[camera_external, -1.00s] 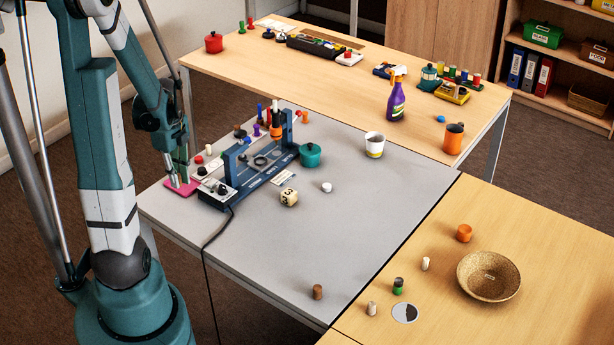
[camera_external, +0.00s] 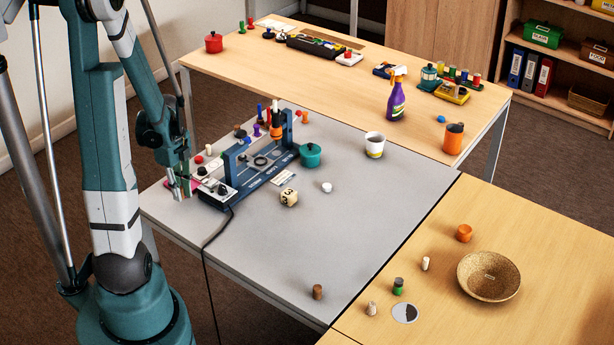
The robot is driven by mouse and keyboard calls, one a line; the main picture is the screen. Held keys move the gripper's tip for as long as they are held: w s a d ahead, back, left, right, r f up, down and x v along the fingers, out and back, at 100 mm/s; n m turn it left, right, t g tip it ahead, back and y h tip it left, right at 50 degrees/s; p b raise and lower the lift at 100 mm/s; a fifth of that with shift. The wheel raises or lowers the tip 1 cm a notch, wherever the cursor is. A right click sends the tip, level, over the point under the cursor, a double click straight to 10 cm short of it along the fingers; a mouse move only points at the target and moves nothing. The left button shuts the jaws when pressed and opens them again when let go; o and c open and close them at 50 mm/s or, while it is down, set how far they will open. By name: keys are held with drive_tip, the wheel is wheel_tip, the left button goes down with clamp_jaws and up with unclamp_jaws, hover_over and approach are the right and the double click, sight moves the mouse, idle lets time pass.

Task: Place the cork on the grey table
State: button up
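A small pale tan cylinder (camera_external: 371,308), which looks like a cork, stands on the wooden table (camera_external: 465,325) at the front right. A darker brown cylinder (camera_external: 317,292) stands near the front edge of the grey table (camera_external: 270,265); I cannot tell for sure which of the two is cork. My gripper (camera_external: 181,194) points down at the left edge of the grey table, beside the blue device and far from both cylinders. Its fingers are small and partly overlap here, so I cannot tell whether it is open or shut. A pink pad (camera_external: 169,184) is partly hidden behind it.
The blue frame device (camera_external: 238,180) with a cable stands right of my gripper. A die (camera_external: 289,198), a teal pot (camera_external: 310,155), a white piece (camera_external: 327,187) and a cup (camera_external: 374,145) are on the grey table. Its front middle is clear. A woven bowl (camera_external: 489,276) sits right.

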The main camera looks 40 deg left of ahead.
drive_tip(key=shift+f+b, duration=0.3)
drive_tip(key=shift+f, duration=1)
drive_tip(key=shift+f, duration=0.15)
drive_tip(key=shift+o, duration=1.6)
drive_tip(key=shift+r+p, duration=1.65)
drive_tip(key=shift+r, duration=4.5)
drive_tip(key=shift+w, duration=0.1)
